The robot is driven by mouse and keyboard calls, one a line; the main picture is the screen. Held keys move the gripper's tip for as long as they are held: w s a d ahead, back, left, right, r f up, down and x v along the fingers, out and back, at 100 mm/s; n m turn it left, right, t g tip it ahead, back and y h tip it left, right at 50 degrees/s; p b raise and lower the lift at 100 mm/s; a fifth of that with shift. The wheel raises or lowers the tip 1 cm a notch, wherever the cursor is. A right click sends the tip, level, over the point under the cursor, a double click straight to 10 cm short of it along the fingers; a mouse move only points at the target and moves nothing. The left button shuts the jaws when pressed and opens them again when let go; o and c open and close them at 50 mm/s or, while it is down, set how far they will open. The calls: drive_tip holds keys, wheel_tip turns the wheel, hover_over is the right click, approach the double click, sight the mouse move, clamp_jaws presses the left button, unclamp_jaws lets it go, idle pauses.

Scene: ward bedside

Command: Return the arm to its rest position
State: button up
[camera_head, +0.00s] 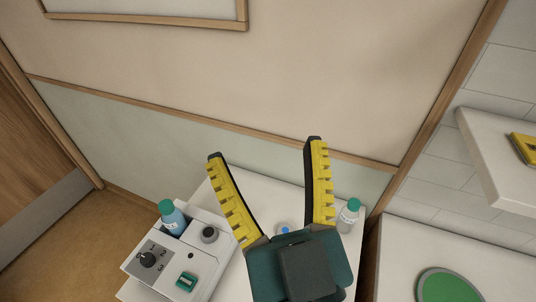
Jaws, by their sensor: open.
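My gripper (264,150) shows in the lower middle of the head view, with two yellow and black ridged fingers on a dark green body. The fingers are spread wide apart, and nothing is held between them. It is in front of the white bedside surface (266,196) in the picture and hides part of it. I cannot tell how far above the surface it is.
A white device (155,259) with a black knob stands left of my gripper, with a blue teal-capped bottle (173,218) in it. A clear teal-capped bottle (348,216) stands right. A green disc (447,287) lies lower right. A shelf (490,160) with a yellow item (525,148) juts out at right.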

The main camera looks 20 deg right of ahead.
wheel_tip(320, 180, up, 23)
drive_tip(key=p, duration=2.2)
drive_tip(key=shift+p, duration=0.4)
drive_tip(key=shift+f, duration=0.1)
